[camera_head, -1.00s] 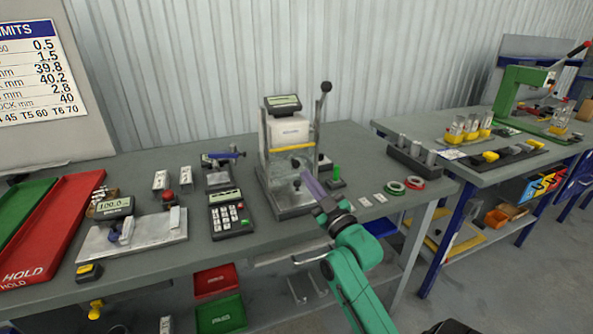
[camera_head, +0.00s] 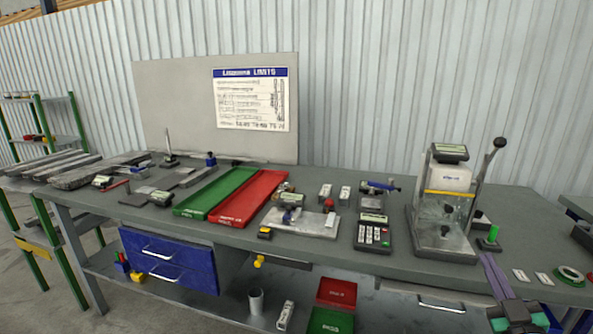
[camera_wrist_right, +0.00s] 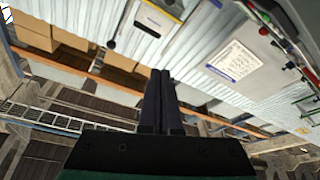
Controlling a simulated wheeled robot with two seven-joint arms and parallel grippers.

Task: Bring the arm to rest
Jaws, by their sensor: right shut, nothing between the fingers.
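My right gripper (camera_head: 487,260) is at the lower right of the head view, at the front edge of the bench, just right of the lever press (camera_head: 446,205). Its purple-grey fingers point up and away, and part of my green arm shows below them. In the right wrist view the dark fingers (camera_wrist_right: 158,95) lie together with nothing between them. No object is held. My left gripper is not in view.
The grey bench (camera_head: 335,245) carries a keypad device (camera_head: 373,233), a green tray (camera_head: 215,193), a red tray (camera_head: 248,200) and a green-topped part (camera_head: 491,238). A green tape ring (camera_head: 570,276) lies right of the gripper. Blue drawers (camera_head: 170,262) hang below.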

